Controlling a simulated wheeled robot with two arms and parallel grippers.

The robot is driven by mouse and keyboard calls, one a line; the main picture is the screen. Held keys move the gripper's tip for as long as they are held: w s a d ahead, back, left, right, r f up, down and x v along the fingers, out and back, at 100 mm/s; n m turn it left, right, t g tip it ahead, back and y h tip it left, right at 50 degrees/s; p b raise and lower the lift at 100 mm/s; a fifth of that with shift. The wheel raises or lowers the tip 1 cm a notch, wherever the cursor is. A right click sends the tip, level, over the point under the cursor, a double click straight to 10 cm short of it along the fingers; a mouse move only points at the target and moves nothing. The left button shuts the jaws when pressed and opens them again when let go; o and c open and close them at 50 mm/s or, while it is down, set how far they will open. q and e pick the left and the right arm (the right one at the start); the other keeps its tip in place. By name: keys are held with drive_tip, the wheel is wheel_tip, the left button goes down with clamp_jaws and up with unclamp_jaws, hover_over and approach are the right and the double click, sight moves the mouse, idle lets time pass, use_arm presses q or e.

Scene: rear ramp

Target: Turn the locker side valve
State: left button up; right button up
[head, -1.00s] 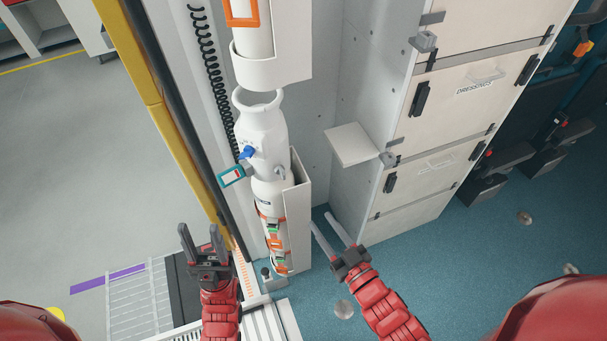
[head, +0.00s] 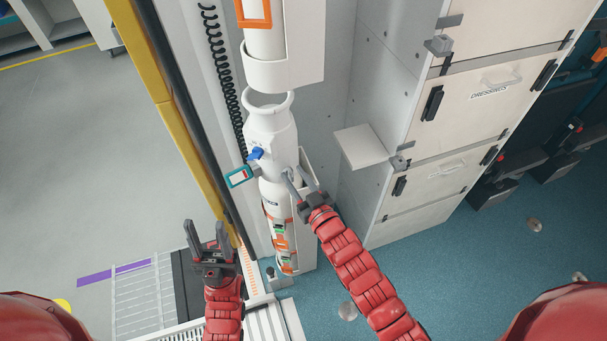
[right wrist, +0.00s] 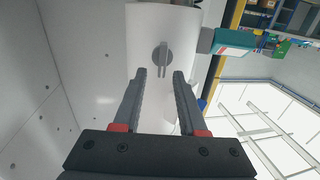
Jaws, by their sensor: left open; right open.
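A white cylinder (head: 272,132) stands upright in a white wall holder. On its locker-facing side is a small round grey valve (right wrist: 162,57) with a raised bar handle, plain in the right wrist view. In the head view my fingertips partly cover that valve. My right gripper (head: 297,175) is open and points at it. In the right wrist view the open fingers of the right gripper (right wrist: 160,75) sit either side of the bar's line, seemingly just short of it. A blue valve (head: 255,154) is on the cylinder's other side. My left gripper (head: 206,233) is open and empty, low on the left.
A teal-framed gauge (head: 239,176) hangs left of the cylinder. A small white shelf (head: 362,147) juts out right of it, beside the lockers (head: 468,115). A yellow-edged door post (head: 177,105) stands left. The blue floor (head: 440,260) at lower right is mostly clear.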

clamp_jaws()
idle(0.3)
drive_tip(key=n+b, duration=0.2)
drive_tip(key=b, duration=0.1)
drive_tip(key=shift+s+a+f+n+b, duration=0.15)
drive_tip(key=shift+a+f+n+b, duration=0.1)
drive_tip(key=shift+f+n+b, duration=0.15)
drive_tip(key=shift+s+a+r+n+b, duration=0.1)
drive_tip(key=shift+r+n+b, duration=0.1)
drive_tip(key=shift+n+b, duration=0.4)
drive_tip(key=shift+r, duration=0.1)
unclamp_jaws()
